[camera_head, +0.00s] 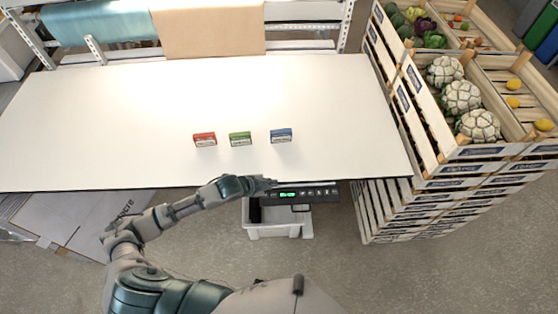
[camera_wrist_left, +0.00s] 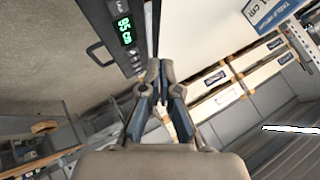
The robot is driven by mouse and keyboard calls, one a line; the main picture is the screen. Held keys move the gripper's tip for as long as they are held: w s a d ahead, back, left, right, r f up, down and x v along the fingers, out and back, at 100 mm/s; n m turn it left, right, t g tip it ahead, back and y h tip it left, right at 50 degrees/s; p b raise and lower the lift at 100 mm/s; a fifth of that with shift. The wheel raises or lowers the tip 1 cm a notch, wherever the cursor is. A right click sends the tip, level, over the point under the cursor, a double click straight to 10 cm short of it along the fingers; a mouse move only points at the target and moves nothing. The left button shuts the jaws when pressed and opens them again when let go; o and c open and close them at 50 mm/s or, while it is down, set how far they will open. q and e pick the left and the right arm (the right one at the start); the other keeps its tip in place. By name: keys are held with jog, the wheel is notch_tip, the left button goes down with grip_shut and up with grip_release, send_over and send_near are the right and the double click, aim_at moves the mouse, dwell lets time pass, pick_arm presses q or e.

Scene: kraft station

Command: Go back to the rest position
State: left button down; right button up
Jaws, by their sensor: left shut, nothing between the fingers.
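My left gripper (camera_head: 262,184) is at the front edge of the white table (camera_head: 90,120), beside the black control panel (camera_head: 308,194) with its green display. In the left wrist view the left gripper (camera_wrist_left: 161,78) is shut with nothing between its fingers. Its fingertips point at the table edge near the control panel (camera_wrist_left: 126,38), whose display shows green digits. I cannot tell whether they touch it. My right gripper is not in view.
A red box (camera_head: 204,139), a green box (camera_head: 240,139) and a blue box (camera_head: 281,135) stand in a row on the table. Stacked crates (camera_head: 425,165) with vegetables stand at the right. A grey bin (camera_head: 280,229) is under the table edge. A cardboard box (camera_head: 75,225) lies at the lower left.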

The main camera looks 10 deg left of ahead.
pick_arm(q)
jog(key=s+d+f+n, duration=0.2)
jog(key=s+d+n, duration=0.25)
jog(key=s, duration=0.55)
jog(key=s+a+f+n+g+y, duration=0.2)
jog(key=s+a+n+y, duration=0.1)
jog(key=s+a+n, duration=0.4)
jog(key=s+a+f+n+g+y, duration=0.25)
jog(key=s+a, duration=0.25)
jog(key=s, duration=0.3)
jog(key=s+f+b+x, duration=0.1)
jog(key=s+b+x, duration=0.15)
jog(key=x, duration=1.05)
jog(key=s+b+x, duration=0.2)
jog(key=s+x, duration=0.2)
jog(key=x, duration=1)
jog(key=s+a+f+g+b, duration=0.1)
jog(key=s+f+b, duration=0.1)
jog(key=s+f, duration=0.7)
jog(key=s+a+f+b, duration=0.1)
jog(key=s+f+b, duration=0.1)
jog(key=s+f, duration=0.8)
notch_tip(320, 180, down, 4)
jog(key=shift+a+f+g+b, duration=0.2)
jog(key=shift+a+g+b, duration=0.1)
jog(key=shift+a+g, duration=0.05)
